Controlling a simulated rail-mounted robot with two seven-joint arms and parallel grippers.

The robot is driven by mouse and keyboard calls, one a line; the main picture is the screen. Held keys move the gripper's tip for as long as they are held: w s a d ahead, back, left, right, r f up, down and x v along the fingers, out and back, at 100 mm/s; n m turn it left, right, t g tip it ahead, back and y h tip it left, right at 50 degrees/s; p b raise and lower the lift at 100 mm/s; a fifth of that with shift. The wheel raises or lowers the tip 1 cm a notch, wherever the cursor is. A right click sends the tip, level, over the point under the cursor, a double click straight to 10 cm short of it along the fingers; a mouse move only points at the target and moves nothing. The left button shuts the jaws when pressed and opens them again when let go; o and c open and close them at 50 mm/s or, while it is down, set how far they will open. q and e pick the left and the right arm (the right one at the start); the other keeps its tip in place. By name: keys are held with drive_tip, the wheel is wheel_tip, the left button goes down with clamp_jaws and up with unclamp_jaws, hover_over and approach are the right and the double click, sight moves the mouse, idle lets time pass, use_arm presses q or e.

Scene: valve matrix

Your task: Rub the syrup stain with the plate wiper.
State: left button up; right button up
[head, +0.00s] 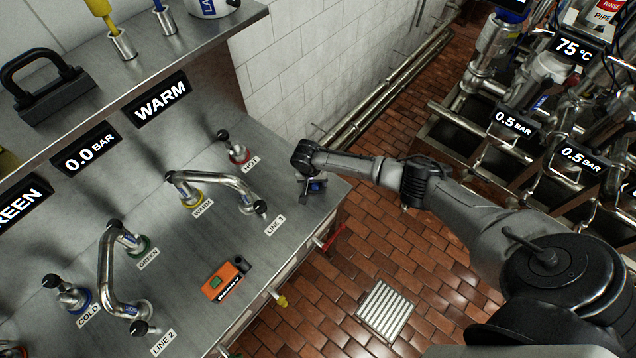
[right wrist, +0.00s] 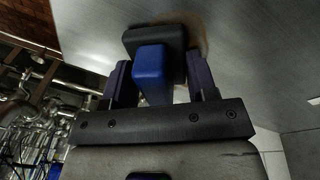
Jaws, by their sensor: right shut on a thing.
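My right gripper (head: 312,185) is at the right end of the steel counter. In the right wrist view its two fingers (right wrist: 160,78) are shut on the blue block of the plate wiper (right wrist: 152,68). The wiper's black pad lies against the steel surface, or very close to it. A brownish stain (right wrist: 202,38) shows around the pad's edge, and the pad hides part of it. In the head view the wiper is a small blue patch (head: 317,187) mostly covered by my gripper. My left gripper is not in view.
A bent pipe labelled WARM and LINE 1 (head: 230,180) and the red HOT fitting (head: 238,153) stand left of my right gripper. An orange device (head: 226,279) lies near the counter's front edge. Tiled wall (head: 300,60) rises behind; brick floor (head: 400,255) lies right.

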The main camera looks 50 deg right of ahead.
drive_tip(key=shift+w, duration=0.15)
drive_tip(key=shift+w+a+b, duration=0.15)
drive_tip(key=shift+w+b, duration=0.4)
drive_tip(key=shift+w, duration=1)
drive_tip(key=shift+w+f+b, duration=0.1)
drive_tip(key=shift+w+b, duration=0.5)
drive_tip(key=shift+b, duration=0.2)
drive_tip(key=shift+w+b, duration=0.75)
drive_tip(key=shift+w, duration=0.2)
